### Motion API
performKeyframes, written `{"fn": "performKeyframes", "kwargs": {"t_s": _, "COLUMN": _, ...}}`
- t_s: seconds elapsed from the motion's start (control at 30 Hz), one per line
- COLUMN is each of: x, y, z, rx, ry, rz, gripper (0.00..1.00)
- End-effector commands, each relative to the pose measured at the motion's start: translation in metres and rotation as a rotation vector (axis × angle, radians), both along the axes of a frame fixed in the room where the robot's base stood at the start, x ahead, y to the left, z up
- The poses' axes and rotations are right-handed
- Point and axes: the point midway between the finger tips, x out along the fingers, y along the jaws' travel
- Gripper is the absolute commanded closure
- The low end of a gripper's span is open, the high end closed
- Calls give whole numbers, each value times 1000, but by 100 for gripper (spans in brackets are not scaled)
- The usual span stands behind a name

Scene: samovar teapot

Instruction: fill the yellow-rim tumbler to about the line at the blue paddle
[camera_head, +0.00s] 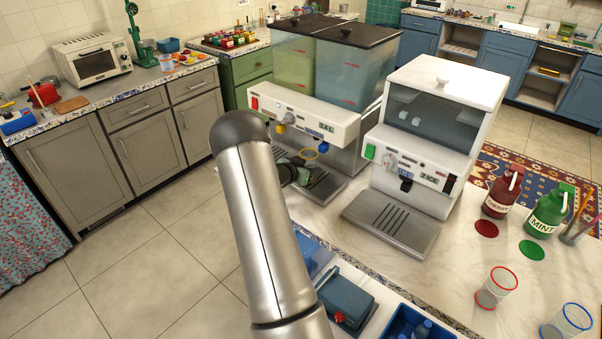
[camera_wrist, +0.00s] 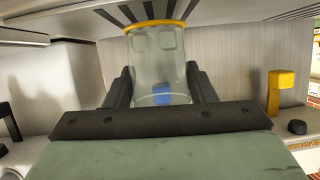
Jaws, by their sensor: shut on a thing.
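The yellow-rim tumbler is clear; its yellow rim shows in the head view (camera_head: 309,154) just below the blue paddle (camera_head: 322,146). My gripper (camera_head: 296,171) is shut on the tumbler, over the slotted drip tray of the two-tank dispenser (camera_head: 317,128). In the wrist view the tumbler (camera_wrist: 160,70) stands between my dark fingers (camera_wrist: 162,82), and the blue paddle (camera_wrist: 161,95) shows through its wall. Pale cube shapes show through the glass near the yellow band. I cannot tell the liquid level or a fill line. My arm and gripper hide most of the tumbler in the head view.
A yellow paddle (camera_head: 281,127) hangs left of the blue one. A white ice machine (camera_head: 427,143) stands to the right. A red-rim tumbler (camera_head: 497,287), a blue-rim tumbler (camera_head: 568,322), a cherry bottle (camera_head: 502,193) and a mint bottle (camera_head: 547,213) are on the counter at right.

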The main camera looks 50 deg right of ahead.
Motion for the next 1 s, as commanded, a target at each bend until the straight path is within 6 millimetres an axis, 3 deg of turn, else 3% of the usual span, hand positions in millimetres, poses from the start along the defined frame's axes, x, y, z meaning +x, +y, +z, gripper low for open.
{"fn": "performKeyframes", "kwargs": {"t_s": 0.3, "x": 0, "y": -26, "z": 0, "rx": 0, "ry": -1, "rz": -1, "gripper": 73}}
{"fn": "performKeyframes", "kwargs": {"t_s": 1.0, "x": 0, "y": -35, "z": 0, "rx": 0, "ry": -1, "rz": -1, "gripper": 73}}
